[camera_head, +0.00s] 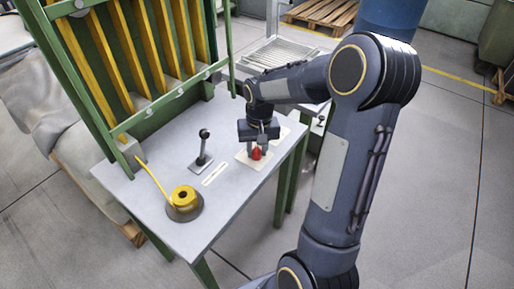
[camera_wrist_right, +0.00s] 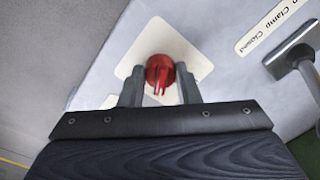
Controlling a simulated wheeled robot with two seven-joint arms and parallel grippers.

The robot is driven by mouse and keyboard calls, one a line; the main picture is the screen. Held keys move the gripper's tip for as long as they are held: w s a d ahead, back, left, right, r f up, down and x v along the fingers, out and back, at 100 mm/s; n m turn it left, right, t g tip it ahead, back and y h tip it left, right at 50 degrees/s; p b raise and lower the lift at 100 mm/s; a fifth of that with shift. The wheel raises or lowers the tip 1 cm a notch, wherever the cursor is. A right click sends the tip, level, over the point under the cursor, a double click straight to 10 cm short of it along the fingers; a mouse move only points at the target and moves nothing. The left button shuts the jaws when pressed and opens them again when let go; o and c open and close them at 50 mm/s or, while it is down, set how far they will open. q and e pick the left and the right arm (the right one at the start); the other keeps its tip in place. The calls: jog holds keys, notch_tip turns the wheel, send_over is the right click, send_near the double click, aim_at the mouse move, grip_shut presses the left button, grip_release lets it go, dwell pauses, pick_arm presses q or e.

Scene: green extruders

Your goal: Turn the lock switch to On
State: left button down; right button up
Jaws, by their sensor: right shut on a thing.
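The lock switch is a red rotary knob (camera_head: 256,153) on a pale square plate (camera_head: 246,162) near the right edge of the grey table. In the right wrist view the red knob (camera_wrist_right: 160,73) sits in the middle of its cream plate (camera_wrist_right: 190,50). My right gripper (camera_head: 258,146) reaches down over it. In the wrist view its two grey fingers (camera_wrist_right: 160,88) stand on either side of the knob, shut on it. Any On or Off marking on the plate cannot be read. My left gripper is not in view.
A black-handled clamp lever (camera_head: 203,148) stands left of the switch, with a clamp label (camera_head: 215,174) beside it. A yellow spool (camera_head: 184,198) sits at the table's front. A green frame with yellow bars (camera_head: 150,55) rises behind the grey table (camera_head: 228,215).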

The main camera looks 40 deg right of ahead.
aim_at(257, 147)
jog(key=n+p, duration=0.1)
jog(key=n, duration=0.4)
jog(key=shift+r+n, duration=0.1)
jog(key=shift+n, duration=0.3)
jog(key=n+p, duration=0.1)
jog(key=n, duration=0.4)
jog(key=shift+w+g+p, duration=0.1)
jog(key=shift+g+p, duration=0.2)
jog(key=shift+n, duration=0.4)
jog(key=o, duration=1)
jog(key=r, duration=0.7)
jog(key=shift+w+d+r+p, duration=0.1)
jog(key=shift+d+r+p, duration=0.1)
jog(key=shift+r+p, duration=0.15)
